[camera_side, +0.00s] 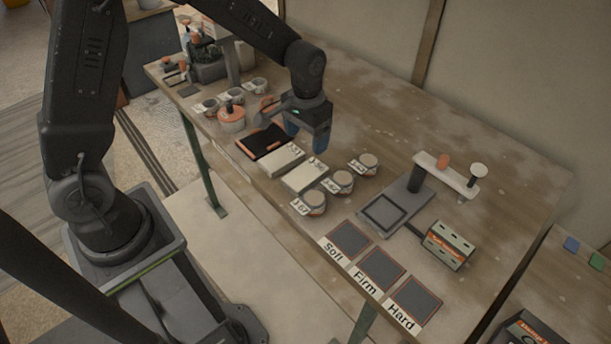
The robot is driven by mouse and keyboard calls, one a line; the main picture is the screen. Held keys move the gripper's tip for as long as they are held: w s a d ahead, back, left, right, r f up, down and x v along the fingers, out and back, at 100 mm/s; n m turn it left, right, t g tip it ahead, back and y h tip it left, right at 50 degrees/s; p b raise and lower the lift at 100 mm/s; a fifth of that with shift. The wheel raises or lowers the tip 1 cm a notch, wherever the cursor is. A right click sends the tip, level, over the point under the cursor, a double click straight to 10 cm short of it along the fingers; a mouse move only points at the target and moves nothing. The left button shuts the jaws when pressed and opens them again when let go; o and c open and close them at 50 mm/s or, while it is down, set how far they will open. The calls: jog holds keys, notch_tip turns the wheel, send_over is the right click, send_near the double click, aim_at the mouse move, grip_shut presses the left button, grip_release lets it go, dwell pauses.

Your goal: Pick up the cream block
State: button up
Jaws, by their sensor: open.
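Two pale cream, flat, block-like pieces lie side by side on the wooden table, one (281,160) nearer the black tray and one (303,177) to its right. I cannot tell which of them is the cream block. My gripper (306,136) points down above the table, just beyond and above these pieces. Its blue fingertips are apart, and nothing shows held between them. The gripper hides the table surface behind it.
A black tray with an orange rim (263,140) lies left of the pale pieces. Several small labelled jars (343,180) stand close on the right. Farther right are a grey device (396,209), a box (447,245) and dark pads marked Soft (350,239), Firm and Hard. Table beyond the gripper is clear.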

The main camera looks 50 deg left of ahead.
aim_at(306, 173)
jog(key=f, duration=1.2)
jog(key=shift+a+f, duration=0.1)
jog(key=shift+a, duration=0.1)
jog(key=c, duration=0.7)
